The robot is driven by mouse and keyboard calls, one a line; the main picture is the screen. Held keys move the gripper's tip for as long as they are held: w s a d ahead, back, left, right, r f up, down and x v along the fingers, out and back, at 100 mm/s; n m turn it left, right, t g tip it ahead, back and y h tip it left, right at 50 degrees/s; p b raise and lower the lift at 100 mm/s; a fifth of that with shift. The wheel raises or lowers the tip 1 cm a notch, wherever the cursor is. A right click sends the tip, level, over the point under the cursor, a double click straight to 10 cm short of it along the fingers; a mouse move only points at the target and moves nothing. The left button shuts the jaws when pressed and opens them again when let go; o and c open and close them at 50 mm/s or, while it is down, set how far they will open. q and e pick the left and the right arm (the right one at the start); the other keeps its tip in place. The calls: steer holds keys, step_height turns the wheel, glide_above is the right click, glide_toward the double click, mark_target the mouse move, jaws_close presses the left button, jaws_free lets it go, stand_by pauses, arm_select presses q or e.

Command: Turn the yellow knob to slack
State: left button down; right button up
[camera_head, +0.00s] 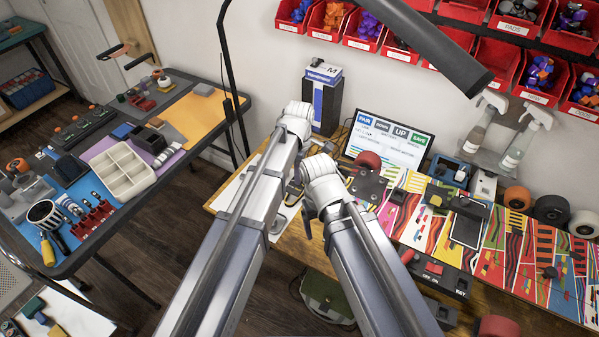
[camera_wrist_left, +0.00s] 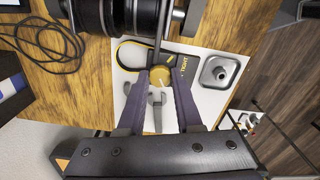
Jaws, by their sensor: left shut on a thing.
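The yellow knob (camera_wrist_left: 158,88) shows in the left wrist view, over a white sheet on the wooden bench. A black plate (camera_wrist_left: 184,62) beside it bears the word TIGHT. My left gripper (camera_wrist_left: 161,79) has its two dark fingers shut on the knob, one on each side. A pale mark shows on the knob, but its exact direction is too small to tell. A grey tool-like piece (camera_wrist_left: 156,108) lies between the fingers below the knob. In the head view my arms hide most of this spot.
A square metal dish (camera_wrist_left: 219,70) stands right of the knob, near the bench edge. A black coiled cable (camera_wrist_left: 52,43) lies to the left. In the head view, a screen (camera_head: 390,140) and a colourful skateboard-patterned mat (camera_head: 510,245) occupy the bench's right side.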

arm_select(q)
steer(key=c, duration=0.6)
jaws_free()
steer(key=shift+r, duration=0.1)
step_height(320, 180, up, 8)
steer(key=p, duration=0.8)
steer(key=shift+f, duration=0.2)
